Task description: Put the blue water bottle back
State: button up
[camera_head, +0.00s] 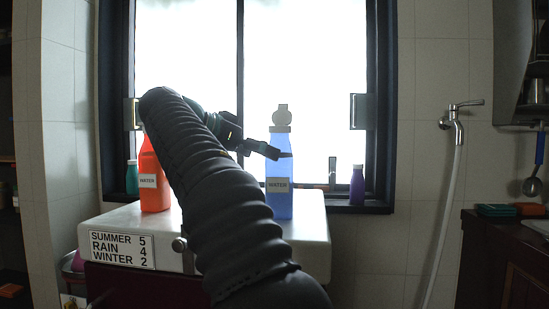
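The blue water bottle (280,204) stands upright on the white top of a box-like unit (312,232), right of my arm. It has a "WATER" label and a grey cap with a round top. My gripper (268,151) is at the bottle's upper part, coming from the left. A dark finger overlaps the bottle's left side in the picture. I cannot tell whether it touches the bottle or whether the fingers are open or shut. My arm hides part of the white top.
An orange "WATER" bottle (152,190) stands left of my arm on the same top. A sign (122,250) reads SUMMER 5, RAIN 4, WINTER 2. The window sill holds a teal bottle (132,178) and a purple bottle (357,187). A tap with hose (457,128) is at right.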

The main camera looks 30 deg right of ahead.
jog(key=p+v, duration=0.1)
jog(key=v, duration=0.5)
